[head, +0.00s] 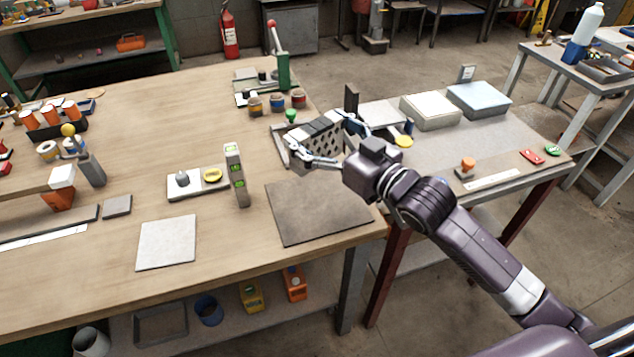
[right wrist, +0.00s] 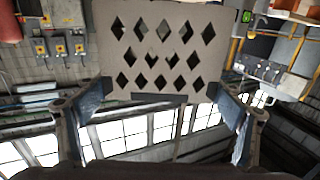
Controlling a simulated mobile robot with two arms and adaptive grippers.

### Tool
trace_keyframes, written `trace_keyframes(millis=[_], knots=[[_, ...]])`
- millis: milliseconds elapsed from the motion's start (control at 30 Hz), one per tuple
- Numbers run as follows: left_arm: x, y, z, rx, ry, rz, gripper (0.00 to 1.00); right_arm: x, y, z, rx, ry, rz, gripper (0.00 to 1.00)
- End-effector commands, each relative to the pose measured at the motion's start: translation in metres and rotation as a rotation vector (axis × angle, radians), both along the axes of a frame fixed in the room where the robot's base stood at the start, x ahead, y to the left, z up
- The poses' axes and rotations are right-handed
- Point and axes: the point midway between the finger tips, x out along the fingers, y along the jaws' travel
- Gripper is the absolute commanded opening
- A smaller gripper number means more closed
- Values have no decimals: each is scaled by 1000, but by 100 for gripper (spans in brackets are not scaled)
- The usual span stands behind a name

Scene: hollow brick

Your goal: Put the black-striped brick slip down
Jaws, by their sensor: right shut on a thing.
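The black-striped brick slip (head: 318,138) is a pale grey block with dark stripes along its top and diamond-shaped holes in its side. My right gripper (head: 318,140) is shut on it, with one finger at each end. The block is over the far right part of the wooden table; I cannot tell whether it touches anything below. In the right wrist view its holed face (right wrist: 160,50) fills the upper middle, between the two fingers (right wrist: 158,105), with a dark strip along its lower edge. My left gripper is not in view.
A bare dark square plate (head: 318,212) lies at the table's right front. A level (head: 236,175) stands left of it, beside a pale tray (head: 183,191). A light tile (head: 167,242) lies nearer. Small pots (head: 277,103) and a green lever press (head: 283,72) stand behind. A side table (head: 480,140) carries boxes.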

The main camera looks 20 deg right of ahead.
Motion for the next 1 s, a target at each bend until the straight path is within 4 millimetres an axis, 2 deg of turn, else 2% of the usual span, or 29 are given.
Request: trace_keyframes(millis=[33, 100, 300, 467, 733, 1000], knots=[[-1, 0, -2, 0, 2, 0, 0, 0, 0, -16, 2, 4, -1, 50], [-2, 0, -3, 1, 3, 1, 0, 0, 0, -35, 2, 3, -1, 50], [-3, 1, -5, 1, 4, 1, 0, 0, 0, -75, 1, -1, 0, 50], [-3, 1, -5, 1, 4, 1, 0, 0, 1, -88, 2, -4, 0, 50], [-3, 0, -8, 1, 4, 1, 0, 0, 1, -125, 2, -1, 0, 50], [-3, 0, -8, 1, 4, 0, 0, 0, 1, -130, 1, -4, 1, 50]])
